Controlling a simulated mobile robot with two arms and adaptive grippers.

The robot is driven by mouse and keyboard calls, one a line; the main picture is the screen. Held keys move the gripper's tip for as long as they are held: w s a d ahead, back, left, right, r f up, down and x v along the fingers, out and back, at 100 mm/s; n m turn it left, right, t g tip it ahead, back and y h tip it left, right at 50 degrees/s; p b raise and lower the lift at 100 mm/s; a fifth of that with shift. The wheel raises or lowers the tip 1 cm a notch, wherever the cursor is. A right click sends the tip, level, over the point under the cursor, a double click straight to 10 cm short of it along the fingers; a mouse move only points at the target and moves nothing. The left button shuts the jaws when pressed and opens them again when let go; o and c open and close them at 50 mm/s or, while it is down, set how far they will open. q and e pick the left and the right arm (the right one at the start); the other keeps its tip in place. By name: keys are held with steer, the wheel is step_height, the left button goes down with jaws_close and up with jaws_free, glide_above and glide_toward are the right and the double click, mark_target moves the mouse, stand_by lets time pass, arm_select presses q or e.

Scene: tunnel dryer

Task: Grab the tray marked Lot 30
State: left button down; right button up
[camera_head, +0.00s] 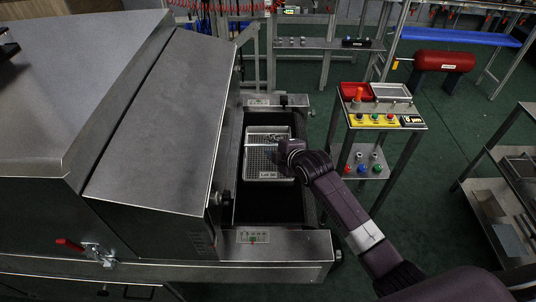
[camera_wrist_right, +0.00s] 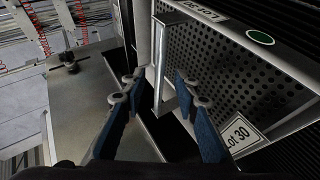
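The tray marked Lot 30 (camera_head: 262,165) is a light grey perforated tray in the dark open bay of the dryer. Its label faces me in the head view. In the right wrist view the tray (camera_wrist_right: 235,85) shows its perforated floor, a Lot 30 label and a green oval mark. My right gripper (camera_head: 284,150) is over the tray's right part. In the right wrist view its blue fingers (camera_wrist_right: 158,92) are apart, with a metal bar handle (camera_wrist_right: 162,62) of the tray between them. A gap shows beside the bar. My left gripper is not in view.
The dryer's metal hood (camera_head: 165,120) stands close on the left. Metal end plates (camera_head: 270,245) bound the bay front and back. A stand (camera_head: 385,118) with buttons and a red bin is to the right. Green floor is clear between it and the shelf (camera_head: 505,200).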

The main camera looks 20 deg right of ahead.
steer(key=shift+w+f, duration=0.35)
steer(key=shift+w, duration=0.3)
steer(key=shift+c, duration=0.6)
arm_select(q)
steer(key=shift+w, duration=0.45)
arm_select(e)
jaws_close()
steer(key=shift+r, duration=0.1)
